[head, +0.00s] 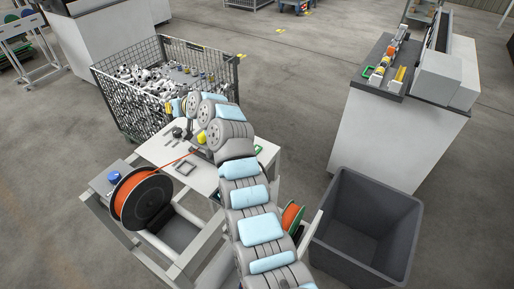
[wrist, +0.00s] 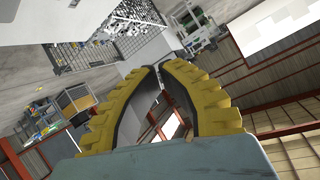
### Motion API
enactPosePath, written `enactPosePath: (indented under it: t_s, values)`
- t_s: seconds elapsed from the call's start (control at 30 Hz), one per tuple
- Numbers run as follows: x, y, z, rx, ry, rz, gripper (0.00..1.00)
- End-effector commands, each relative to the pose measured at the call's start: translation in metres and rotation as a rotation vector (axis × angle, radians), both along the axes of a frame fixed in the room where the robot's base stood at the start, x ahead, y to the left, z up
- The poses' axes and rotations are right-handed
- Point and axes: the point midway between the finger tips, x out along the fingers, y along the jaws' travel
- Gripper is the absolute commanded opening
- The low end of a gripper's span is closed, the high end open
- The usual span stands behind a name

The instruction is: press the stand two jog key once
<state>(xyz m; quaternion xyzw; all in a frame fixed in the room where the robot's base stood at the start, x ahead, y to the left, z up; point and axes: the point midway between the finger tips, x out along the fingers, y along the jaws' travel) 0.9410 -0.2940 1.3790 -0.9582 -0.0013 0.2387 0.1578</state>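Two reel stands show in the head view. The left one carries an orange spool (head: 140,199), with a small blue knob or key (head: 114,177) on a grey box beside it. The right one carries another orange spool (head: 291,216), largely hidden by my arm. I cannot tell which is stand two, and no jog key lettering is legible. My gripper (wrist: 158,66) has two yellow ribbed fingers whose tips meet with nothing between them. In the head view, its yellow part (head: 201,138) shows above the white table (head: 154,149), apart from the blue knob.
A wire crate (head: 106,93) full of metal parts stands behind the table. An open grey bin (head: 327,232) and a white cabinet (head: 385,137) are at right. Clear floor lies between crate and cabinet.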

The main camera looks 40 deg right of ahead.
Motion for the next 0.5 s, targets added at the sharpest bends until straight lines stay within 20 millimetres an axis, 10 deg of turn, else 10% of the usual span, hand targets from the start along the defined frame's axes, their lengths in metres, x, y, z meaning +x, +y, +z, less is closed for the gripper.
enactPosePath:
  t_s: [0.5]
  values:
    - [-0.145,-0.124,-0.021,0.164,0.395,0.004,0.00]
